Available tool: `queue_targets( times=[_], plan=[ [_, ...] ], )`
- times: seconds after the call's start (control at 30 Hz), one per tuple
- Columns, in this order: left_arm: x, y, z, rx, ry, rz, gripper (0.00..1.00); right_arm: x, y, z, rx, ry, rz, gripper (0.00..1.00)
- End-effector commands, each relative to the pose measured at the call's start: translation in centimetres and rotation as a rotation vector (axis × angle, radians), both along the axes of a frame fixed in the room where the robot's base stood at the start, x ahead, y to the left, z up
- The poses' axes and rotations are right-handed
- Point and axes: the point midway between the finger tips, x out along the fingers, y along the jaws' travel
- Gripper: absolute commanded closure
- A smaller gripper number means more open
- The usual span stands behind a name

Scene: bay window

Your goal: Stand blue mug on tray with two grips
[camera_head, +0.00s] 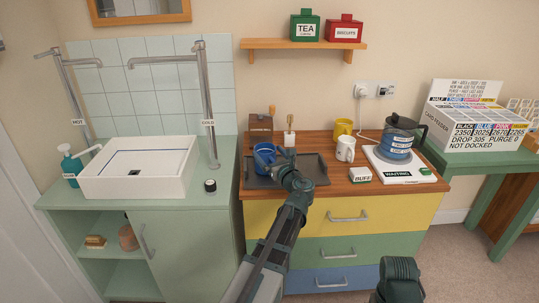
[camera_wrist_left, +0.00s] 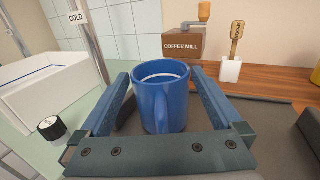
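The blue mug (camera_head: 264,154) is upright, opening up, over the left part of the dark tray (camera_head: 318,172). Whether its base touches the tray is hidden. My left gripper (camera_head: 275,160) reaches in from the front. In the left wrist view the mug (camera_wrist_left: 161,100) stands between the two fingers of the left gripper (camera_wrist_left: 162,88), its handle turned towards the palm. The fingers are wide apart, with room showing beside the mug, so the gripper looks open. Only a dark part of my right arm shows at the bottom of the head view; its gripper is not visible.
A sink (camera_head: 140,165) lies left.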

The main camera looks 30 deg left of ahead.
Motion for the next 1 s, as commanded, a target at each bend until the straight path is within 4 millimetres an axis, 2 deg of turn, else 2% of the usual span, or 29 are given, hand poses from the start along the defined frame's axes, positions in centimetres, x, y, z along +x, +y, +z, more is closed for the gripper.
queue_targets(
  times=[0.2, 0.7, 1.0],
  plan=[
    [-0.2, -0.2, 0.5, 0.000, 0.000, -0.001, 0.00, 0.0, 0.0, 0.5, 0.001, 0.000, 0.000, 0.04],
    [-5.8, -7.9, 0.3, 0.000, 0.000, -0.003, 0.00, 0.0, 0.0, 0.3, 0.001, 0.000, 0.000, 0.04],
    [-7.1, -9.7, 0.3, 0.000, 0.000, 0.000, 0.00, 0.0, 0.0, 0.3, 0.001, 0.000, 0.000, 0.04]
  ],
)
